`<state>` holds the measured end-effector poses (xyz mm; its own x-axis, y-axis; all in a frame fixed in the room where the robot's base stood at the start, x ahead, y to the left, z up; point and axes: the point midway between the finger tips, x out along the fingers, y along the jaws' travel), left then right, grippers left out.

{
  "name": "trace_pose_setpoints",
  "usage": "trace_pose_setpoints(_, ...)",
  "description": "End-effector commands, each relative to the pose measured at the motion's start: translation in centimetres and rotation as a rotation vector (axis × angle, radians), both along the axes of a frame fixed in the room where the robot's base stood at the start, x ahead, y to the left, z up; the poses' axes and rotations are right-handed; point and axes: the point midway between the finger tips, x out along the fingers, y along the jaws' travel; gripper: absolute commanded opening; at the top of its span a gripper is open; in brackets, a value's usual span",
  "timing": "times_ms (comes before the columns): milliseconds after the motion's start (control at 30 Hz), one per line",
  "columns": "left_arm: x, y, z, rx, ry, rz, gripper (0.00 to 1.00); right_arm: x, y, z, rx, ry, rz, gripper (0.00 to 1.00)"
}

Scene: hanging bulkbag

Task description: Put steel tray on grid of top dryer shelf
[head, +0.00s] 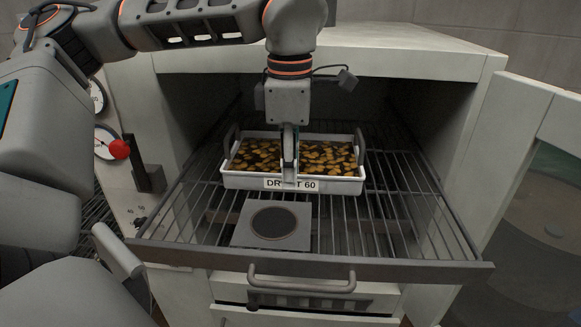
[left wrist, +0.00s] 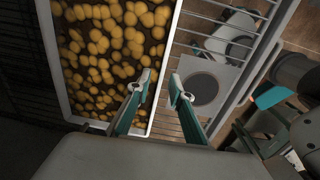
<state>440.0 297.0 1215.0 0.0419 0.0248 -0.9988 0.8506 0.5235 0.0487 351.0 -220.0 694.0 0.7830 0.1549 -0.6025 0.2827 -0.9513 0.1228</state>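The steel tray (head: 235,182), a shallow pale pan with dark end handles and a label reading "DR…T 60", holds many yellow-brown pieces. It appears level on the wire grid (head: 400,200) of the top dryer shelf, toward the back. My left gripper (head: 289,180) points down at the tray's front wall, with one finger in front of the label. In the left wrist view the fingertips (left wrist: 163,90) are apart, one over the inside of the tray (left wrist: 165,65) and one outside it. The rim lies between them.
The white dryer cabinet (head: 420,65) surrounds the shelf, with its door (head: 530,140) open at the right. A square plate with a dark disc (head: 271,240) is in front of the tray. A drawer handle (head: 300,287) is below the shelf bar. A red knob (head: 120,149) is at the left.

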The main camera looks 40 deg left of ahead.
Motion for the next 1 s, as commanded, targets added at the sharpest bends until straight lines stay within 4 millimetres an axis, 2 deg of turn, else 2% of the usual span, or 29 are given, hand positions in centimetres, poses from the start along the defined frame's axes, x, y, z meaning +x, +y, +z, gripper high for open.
trace_pose_setpoints(233, 0.0, 0.0, 0.1, 0.0, 0.0, 0.0, 0.21, 0.0, -0.2, 0.1, -0.008, -0.001, 0.008, 0.4)
trace_pose_setpoints(367, 0.0, 0.0, 1.0, 0.0, -0.002, 0.0, 0.21, 0.0, -0.4, 0.1, -0.009, -0.001, 0.006, 0.4)
trace_pose_setpoints(800, -0.3, -0.3, 9.4, 0.001, -0.003, 0.001, 0.21, 0.1, -0.2, 0.1, -0.002, -0.003, 0.0, 0.4)
trace_pose_setpoints(1000, -0.4, -0.3, 11.7, 0.001, -0.001, 0.0, 0.21, 0.1, 0.0, 0.2, 0.001, -0.003, -0.002, 0.4)
